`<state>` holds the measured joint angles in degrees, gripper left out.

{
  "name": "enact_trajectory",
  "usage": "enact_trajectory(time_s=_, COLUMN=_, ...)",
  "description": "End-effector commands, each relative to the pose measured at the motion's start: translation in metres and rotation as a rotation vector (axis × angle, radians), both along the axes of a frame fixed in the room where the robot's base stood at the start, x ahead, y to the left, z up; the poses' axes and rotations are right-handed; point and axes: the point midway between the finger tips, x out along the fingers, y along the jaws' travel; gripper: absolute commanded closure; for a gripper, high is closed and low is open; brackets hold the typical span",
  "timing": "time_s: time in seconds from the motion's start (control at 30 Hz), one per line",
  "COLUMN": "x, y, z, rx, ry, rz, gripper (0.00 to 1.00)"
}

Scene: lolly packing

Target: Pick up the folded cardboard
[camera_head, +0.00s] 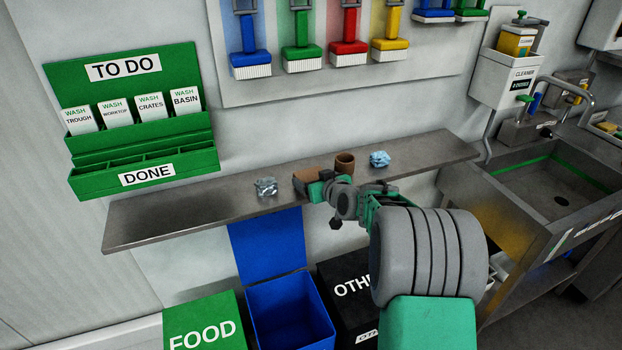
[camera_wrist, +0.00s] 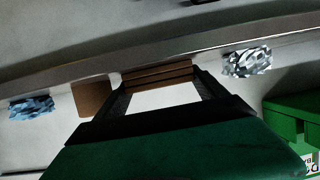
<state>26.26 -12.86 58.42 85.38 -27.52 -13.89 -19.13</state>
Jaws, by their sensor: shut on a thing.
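The folded cardboard (camera_head: 306,175) is a brown, layered piece on the grey wall shelf (camera_head: 190,205). It also shows in the wrist view (camera_wrist: 157,75), between my two fingertips. My gripper (camera_head: 318,186) reaches it from the front and is shut on it, with one finger on each side in the wrist view (camera_wrist: 160,82). In the head view my gripper and wrist hide part of the cardboard. I cannot tell whether it touches the shelf.
A brown cup (camera_head: 345,163) and a crumpled blue piece (camera_head: 379,159) stand right of the cardboard; a crumpled silvery piece (camera_head: 266,187) lies left. Below are a green FOOD bin (camera_head: 203,322), an open blue bin (camera_head: 290,312) and a black bin (camera_head: 345,285). The shelf's left part is clear.

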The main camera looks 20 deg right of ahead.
Motion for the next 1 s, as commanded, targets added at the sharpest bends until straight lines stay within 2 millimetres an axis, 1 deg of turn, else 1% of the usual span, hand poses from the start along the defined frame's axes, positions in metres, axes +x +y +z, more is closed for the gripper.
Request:
enact_trajectory(time_s=0.03, x=0.000, y=0.000, z=0.000, rx=0.000, ry=0.000, rz=0.000, gripper=0.45)
enact_trajectory(time_s=0.2, x=0.000, y=0.000, z=0.000, rx=0.000, ry=-0.001, rz=0.000, gripper=0.57)
enact_trajectory(time_s=0.47, x=0.000, y=0.000, z=0.002, rx=-0.001, ry=-0.002, rz=0.000, gripper=0.57)
enact_trajectory(time_s=0.57, x=0.001, y=0.000, z=0.009, rx=-0.002, ry=-0.004, rz=0.001, gripper=0.57)
enact_trajectory(time_s=0.67, x=0.001, y=0.000, z=0.024, rx=-0.002, ry=-0.006, rz=0.001, gripper=0.57)
enact_trajectory(time_s=0.7, x=0.001, y=0.000, z=0.032, rx=-0.004, ry=-0.008, rz=0.001, gripper=0.57)
enact_trajectory(time_s=0.77, x=-0.012, y=-0.007, z=0.047, rx=-0.004, ry=-0.008, rz=-0.005, gripper=0.57)
enact_trajectory(time_s=0.93, x=-0.052, y=-0.020, z=0.094, rx=-0.006, ry=-0.007, rz=-0.006, gripper=0.57)
enact_trajectory(time_s=1.0, x=-0.075, y=-0.029, z=0.100, rx=-0.005, ry=-0.003, rz=-0.009, gripper=0.57)
